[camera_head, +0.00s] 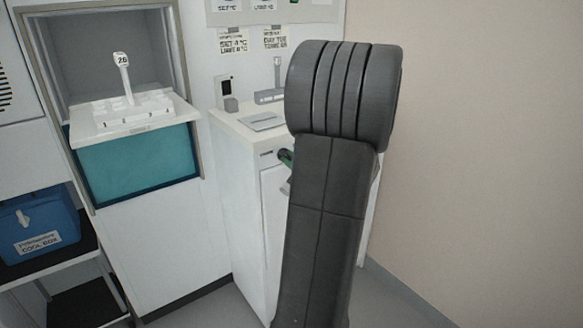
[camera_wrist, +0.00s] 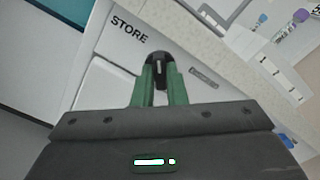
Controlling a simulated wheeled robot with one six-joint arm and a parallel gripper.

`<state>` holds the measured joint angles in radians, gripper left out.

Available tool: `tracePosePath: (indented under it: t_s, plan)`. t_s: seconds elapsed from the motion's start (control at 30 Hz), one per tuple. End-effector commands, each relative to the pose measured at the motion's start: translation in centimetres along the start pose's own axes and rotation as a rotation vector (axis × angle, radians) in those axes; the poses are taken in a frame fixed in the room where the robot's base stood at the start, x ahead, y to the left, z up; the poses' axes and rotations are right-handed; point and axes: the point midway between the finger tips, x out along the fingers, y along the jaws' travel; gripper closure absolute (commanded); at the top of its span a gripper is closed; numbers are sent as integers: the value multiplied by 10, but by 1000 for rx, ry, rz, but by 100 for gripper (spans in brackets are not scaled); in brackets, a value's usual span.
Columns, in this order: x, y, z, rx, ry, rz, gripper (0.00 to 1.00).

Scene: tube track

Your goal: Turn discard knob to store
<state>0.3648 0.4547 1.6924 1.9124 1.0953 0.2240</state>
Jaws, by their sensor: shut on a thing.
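The discard knob (camera_wrist: 158,57) is a small black round knob on the white cabinet's front, seen in the wrist view. The printed word STORE (camera_wrist: 128,31) is on the panel to its upper left. My gripper (camera_wrist: 161,80) has its two green fingers shut on the knob, one on each side. A pale mark shows on the knob between the fingers; which way it points is hard to tell. In the head view a bit of green of my gripper (camera_head: 285,156) shows at the cabinet front. My arm hides the knob there.
The white cabinet (camera_head: 234,170) has a top with small devices and a flat plate. To its left, a white tray (camera_head: 135,127) with a tube labelled 26 sits in an open recess. A blue cool box (camera_head: 38,225) stands at the lower left. A bare wall is at the right.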

Motion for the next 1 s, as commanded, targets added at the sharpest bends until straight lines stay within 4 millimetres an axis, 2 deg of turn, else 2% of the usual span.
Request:
tracePosePath:
  t_s: [0.53,0.57,0.67,1.0]
  plan:
    - [0,0,0,-28,1,1,100]
    - [0,0,0,-28,1,1,86]
    - [0,0,0,-28,1,1,66]
    - [-3,0,0,-27,1,0,66]
